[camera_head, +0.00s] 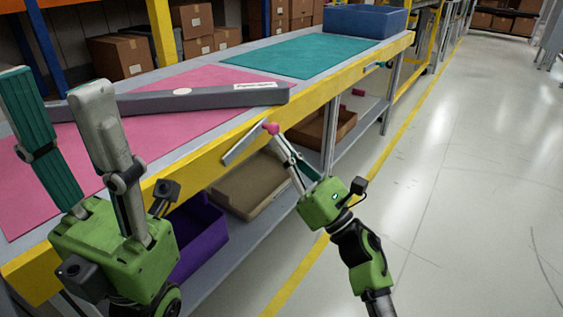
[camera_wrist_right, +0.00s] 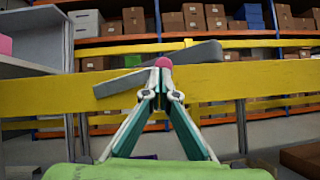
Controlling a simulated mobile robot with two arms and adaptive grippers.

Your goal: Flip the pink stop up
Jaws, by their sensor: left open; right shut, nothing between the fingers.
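The pink stop is a grey bar (camera_head: 245,144) with a pink knob (camera_head: 270,127) at the table's yellow front edge. The bar slants down and left from the knob; it also shows in the right wrist view (camera_wrist_right: 122,83), with the knob (camera_wrist_right: 164,62). My right gripper (camera_head: 275,139) is shut and empty. Its fingertips (camera_wrist_right: 160,76) meet right at the knob, just below it, and partly cover the bar's end. Whether they touch is unclear. My left gripper (camera_head: 52,84) is open and empty, in front of the table at the left, its fingers pointing up.
A long grey dashboard part (camera_head: 185,98) lies across the pink mat (camera_head: 205,78). A teal mat (camera_head: 300,54) and a blue bin (camera_head: 365,22) are further along. A purple bin (camera_head: 200,240) and brown trays (camera_head: 250,185) sit on the lower shelf. The floor at right is clear.

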